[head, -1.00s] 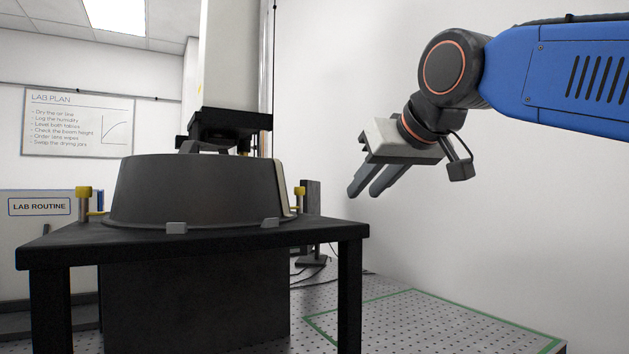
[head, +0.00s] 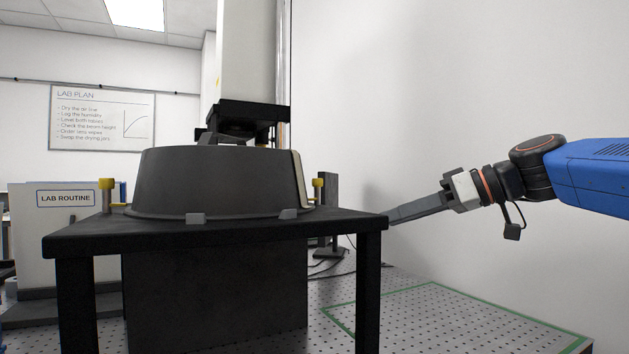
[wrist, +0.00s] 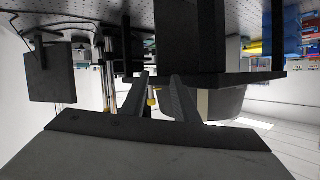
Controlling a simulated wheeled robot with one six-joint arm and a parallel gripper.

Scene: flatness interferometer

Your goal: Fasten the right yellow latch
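The right yellow latch (head: 318,183) is a yellow-capped post at the right side of the dark round housing (head: 215,185), partly hidden by it. A small yellow part, likely this latch, shows between my fingers in the wrist view (wrist: 151,102). My gripper (head: 393,215) is right of the black stand, its fingers pointing left, roughly level with the stand top and apart from the latch. In the head view the fingers overlap edge-on; in the wrist view (wrist: 158,78) they are spread with nothing between them, so it is open.
The left yellow latch (head: 106,184) stands at the housing's other side. The black stand (head: 75,242) has its right corner close to my fingertips in the head view. A black bracket (head: 329,240) stands behind it. The perforated table (head: 450,330) has clear room at right.

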